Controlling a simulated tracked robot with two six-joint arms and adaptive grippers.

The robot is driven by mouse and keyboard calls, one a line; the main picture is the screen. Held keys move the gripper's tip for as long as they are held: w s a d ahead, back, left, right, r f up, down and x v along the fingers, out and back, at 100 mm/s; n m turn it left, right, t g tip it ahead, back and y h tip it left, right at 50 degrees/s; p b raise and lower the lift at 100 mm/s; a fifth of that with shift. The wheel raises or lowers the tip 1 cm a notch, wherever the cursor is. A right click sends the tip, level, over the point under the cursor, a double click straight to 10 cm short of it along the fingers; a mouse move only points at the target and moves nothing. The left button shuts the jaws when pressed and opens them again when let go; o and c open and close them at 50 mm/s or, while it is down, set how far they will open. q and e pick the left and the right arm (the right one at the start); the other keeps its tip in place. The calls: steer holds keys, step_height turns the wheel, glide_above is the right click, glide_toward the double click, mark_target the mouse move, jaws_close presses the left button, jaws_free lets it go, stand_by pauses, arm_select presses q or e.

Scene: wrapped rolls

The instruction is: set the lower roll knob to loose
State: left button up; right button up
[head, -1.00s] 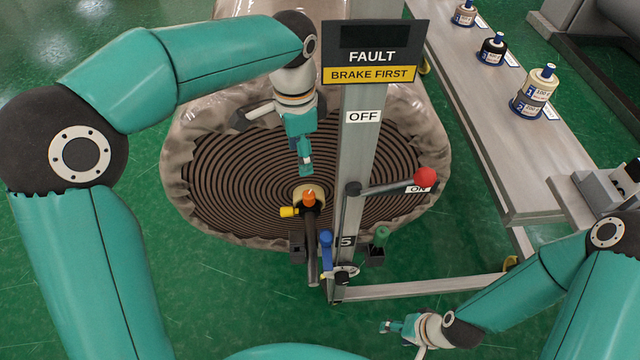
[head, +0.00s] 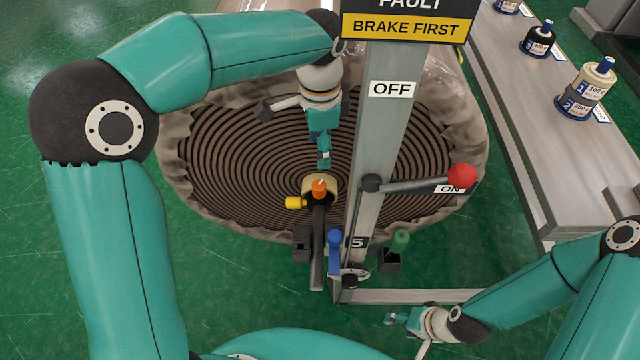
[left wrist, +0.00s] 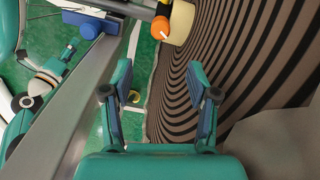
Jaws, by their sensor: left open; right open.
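An orange knob (head: 319,187) with a pale pointer mark sits at the core of a large wrapped roll (head: 230,150). It also shows at the top of the left wrist view (left wrist: 161,28). I cannot tell for sure whether it is the lower roll knob, and no loose marking is readable. My left gripper (head: 324,163) hangs just above the orange knob in the head view, apart from it. In the left wrist view its fingers (left wrist: 158,75) are spread and empty. My right gripper (head: 392,318) is open and empty, low near the stand's foot.
A metal post (head: 385,130) stands right of the knob. A red-ended lever (head: 461,175) on it points at the ON label. A yellow handle (head: 296,202), blue handle (head: 334,238) and green handle (head: 400,240) are near. A bench (head: 530,130) holds small spools.

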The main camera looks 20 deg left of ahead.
mark_target(320, 184)
arm_select(q)
step_height(320, 184, down, 14)
steer(key=shift+r, duration=0.2)
steer(key=c, duration=1)
steer(key=shift+a, duration=0.1)
jaws_close()
